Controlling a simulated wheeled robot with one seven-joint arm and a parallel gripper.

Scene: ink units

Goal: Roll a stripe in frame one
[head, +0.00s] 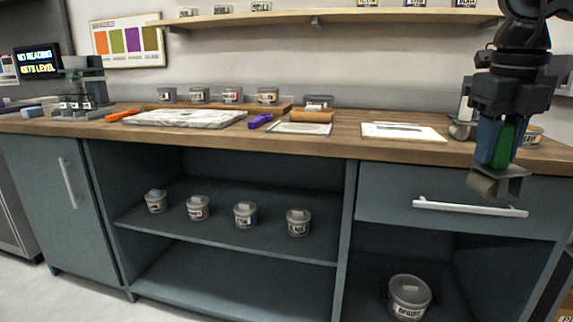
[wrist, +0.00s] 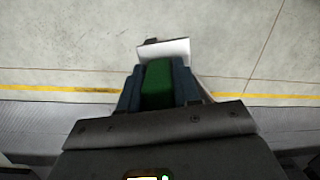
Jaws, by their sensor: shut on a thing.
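My gripper (head: 496,145) hangs at the right, in front of the counter's drawer side. It is shut on the green handle of a roller (head: 488,186), whose dull brown-grey cylinder points down beside the counter's front edge, apart from the top. In the wrist view the green handle (wrist: 158,84) sits between my two blue fingers, with a pale metal part beyond. A white printed sheet (head: 402,131) lies flat on the counter, left of my gripper. Its print is too small to read, so I cannot tell which part is frame one.
A marbled slab (head: 180,118), an orange-handled tool (head: 122,115), a purple-handled tool (head: 260,121) and a brown cylinder (head: 311,116) lie along the wooden counter (head: 345,138). Lidded tins stand behind and on the shelves. A drawer handle (head: 470,208) juts below the counter.

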